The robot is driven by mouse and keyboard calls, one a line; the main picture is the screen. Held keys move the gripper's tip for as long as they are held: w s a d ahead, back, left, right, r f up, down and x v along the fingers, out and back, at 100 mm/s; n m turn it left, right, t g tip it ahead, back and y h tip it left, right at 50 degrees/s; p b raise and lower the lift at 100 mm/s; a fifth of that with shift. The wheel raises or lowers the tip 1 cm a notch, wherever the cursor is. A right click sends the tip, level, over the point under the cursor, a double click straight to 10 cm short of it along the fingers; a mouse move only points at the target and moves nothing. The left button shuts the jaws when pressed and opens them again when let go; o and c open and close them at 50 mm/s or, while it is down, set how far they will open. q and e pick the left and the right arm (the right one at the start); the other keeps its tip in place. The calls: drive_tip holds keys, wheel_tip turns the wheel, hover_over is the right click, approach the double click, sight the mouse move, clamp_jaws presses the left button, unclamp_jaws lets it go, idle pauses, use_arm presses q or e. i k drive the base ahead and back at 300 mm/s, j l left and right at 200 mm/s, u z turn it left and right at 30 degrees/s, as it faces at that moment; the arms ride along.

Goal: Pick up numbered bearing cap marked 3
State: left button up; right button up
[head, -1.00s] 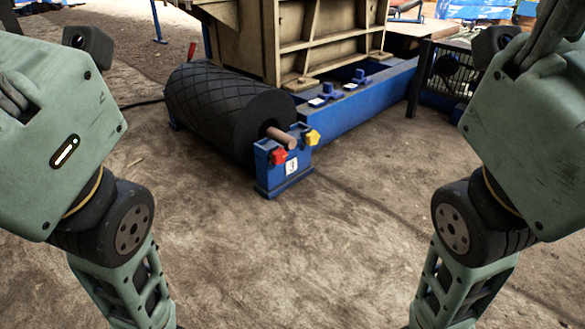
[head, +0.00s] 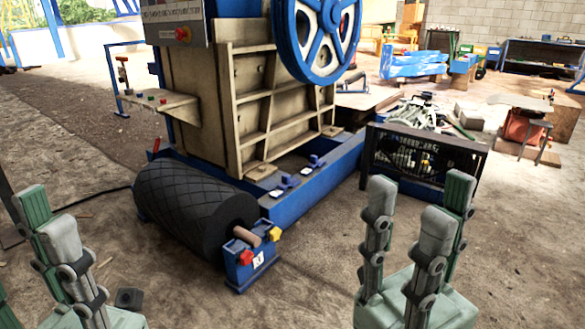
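A blue bearing stand (head: 245,268) with a white label (head: 258,260) holds the near end of the black roller (head: 185,210). The label reads 3 in the earlier frame but is too small to read surely now. My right gripper (head: 424,195) is open, fingers up, empty, right of the stand. My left gripper (head: 46,208) has spread fingers, empty, at lower left.
The crusher body (head: 255,100) with a blue flywheel (head: 315,35) stands behind the roller on a blue base frame (head: 315,195). A black mesh guard (head: 425,160) is to the right. A small dark block (head: 128,298) shows beside my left gripper. The front floor is clear.

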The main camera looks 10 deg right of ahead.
sight(313, 163)
drive_tip(key=i+l, duration=0.2)
drive_tip(key=i, duration=0.2)
drive_tip(key=i+l, duration=0.2)
drive_tip(key=i, duration=0.25)
drive_tip(key=i+l, duration=0.2)
drive_tip(key=i, duration=0.2)
